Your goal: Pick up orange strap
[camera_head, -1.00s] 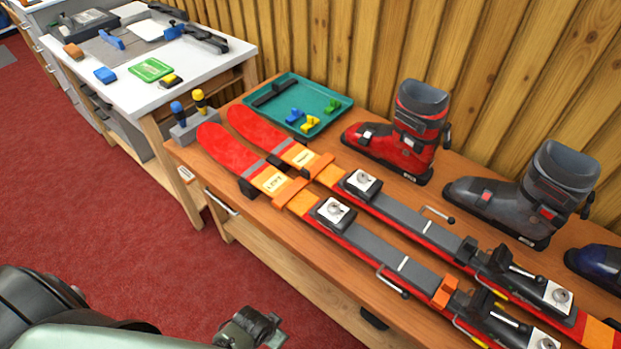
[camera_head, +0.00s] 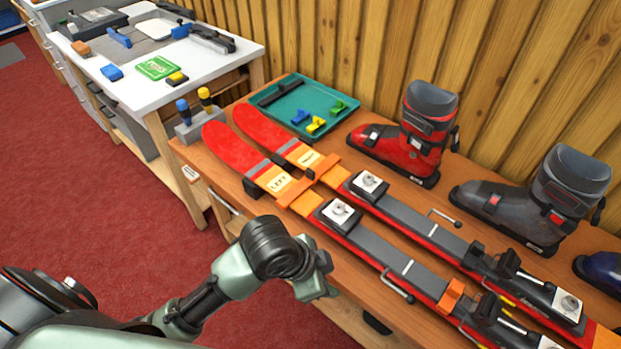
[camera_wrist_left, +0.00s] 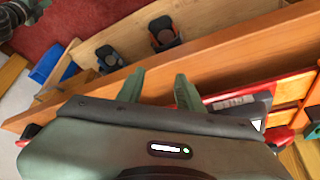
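Two red skis lie side by side on the wooden bench. An orange strap (camera_head: 294,190) crosses the near ski just past its label, and another orange strap (camera_head: 326,165) crosses the far ski. A smaller orange piece (camera_head: 450,296) sits farther along the near ski, by its heel binding. My left gripper (camera_head: 320,286) is in front of the bench's front edge, below and apart from the straps. In the left wrist view its two fingers (camera_wrist_left: 158,88) are spread with nothing between them, over the bench's edge. My right gripper is in neither view.
A green tray (camera_head: 290,88) with small coloured pieces lies behind the ski tips. A red boot (camera_head: 400,145) and a grey boot (camera_head: 530,205) stand behind the skis. A screwdriver block (camera_head: 190,130) stands at the bench's left end.

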